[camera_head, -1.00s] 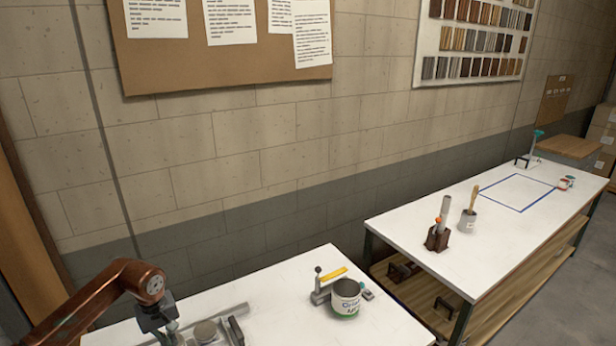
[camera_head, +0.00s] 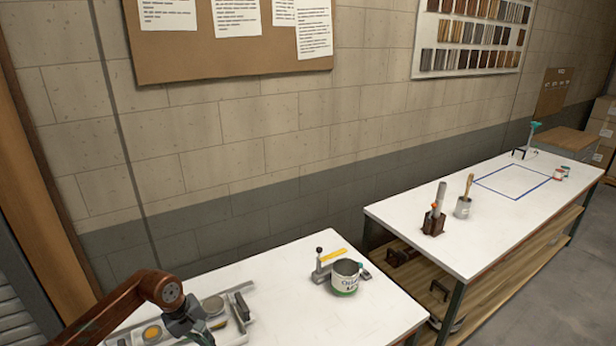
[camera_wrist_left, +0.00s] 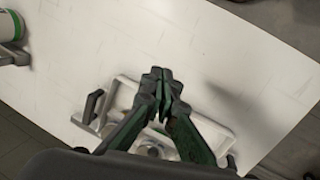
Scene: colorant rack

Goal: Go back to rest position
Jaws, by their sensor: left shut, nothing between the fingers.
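My left gripper (camera_head: 205,338) is at the lower left of the head view, over the near white table (camera_head: 290,272). In the left wrist view its two green-and-dark fingers (camera_wrist_left: 162,84) meet at the tips and hold nothing. Below them is a light tray (camera_wrist_left: 213,130) with a dark handle, partly hidden by the fingers. In the head view this tray (camera_head: 241,306) lies beside the gripper and holds round items. My right gripper is not in view.
A labelled can (camera_head: 345,279) stands beside a small clamp-like device (camera_head: 322,264) on the near table. The far table (camera_head: 455,235) carries a dark holder (camera_head: 433,223), a cup with a brush (camera_head: 463,207) and a blue-outlined square (camera_head: 512,181). The near table's middle is clear.

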